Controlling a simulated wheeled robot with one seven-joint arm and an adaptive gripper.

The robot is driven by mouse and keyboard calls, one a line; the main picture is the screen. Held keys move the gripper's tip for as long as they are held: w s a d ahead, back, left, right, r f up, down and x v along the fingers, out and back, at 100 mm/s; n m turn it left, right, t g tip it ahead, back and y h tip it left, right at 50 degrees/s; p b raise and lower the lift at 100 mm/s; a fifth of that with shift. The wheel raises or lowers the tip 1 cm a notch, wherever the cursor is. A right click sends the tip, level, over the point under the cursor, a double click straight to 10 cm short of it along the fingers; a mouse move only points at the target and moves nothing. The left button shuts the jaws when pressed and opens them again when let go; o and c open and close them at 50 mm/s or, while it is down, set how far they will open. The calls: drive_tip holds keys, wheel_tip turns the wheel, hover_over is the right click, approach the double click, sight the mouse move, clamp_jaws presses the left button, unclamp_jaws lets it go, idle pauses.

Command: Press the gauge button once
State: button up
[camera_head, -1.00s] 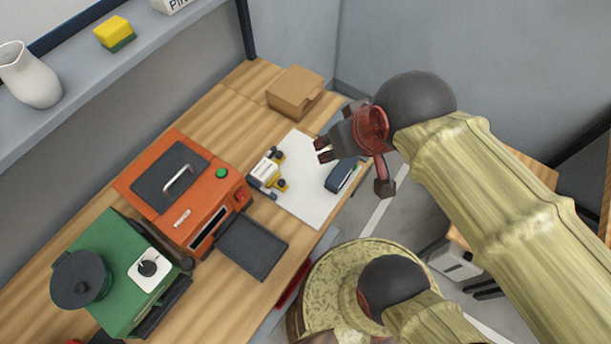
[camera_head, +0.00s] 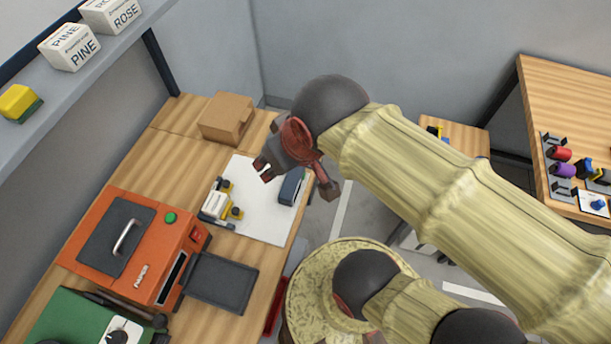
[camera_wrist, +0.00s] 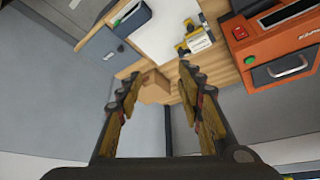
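No part in view is clearly labelled as a gauge button, so I cannot tell which it is. At the right edge of the head view, a blue knob or button (camera_head: 598,204) sits on a white plate on the right-hand table. A round green button (camera_head: 170,218) is on top of the orange machine (camera_head: 113,272). My gripper (camera_head: 263,171) is over the white sheet on the left bench, apart from these buttons. In the wrist view, its two fingers (camera_wrist: 160,72) are spread with nothing between them.
A white-and-yellow device (camera_head: 215,204) and a dark blue stapler-like object (camera_head: 291,187) lie on the white sheet (camera_head: 258,222). A cardboard box (camera_head: 226,117) stands behind. The right-hand table (camera_head: 567,98) holds red, purple and yellow items. A shelf (camera_head: 88,75) overhangs the left.

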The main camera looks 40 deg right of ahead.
drive_tip(key=shift+c, duration=1.1)
clamp_jaws()
idle(0.5)
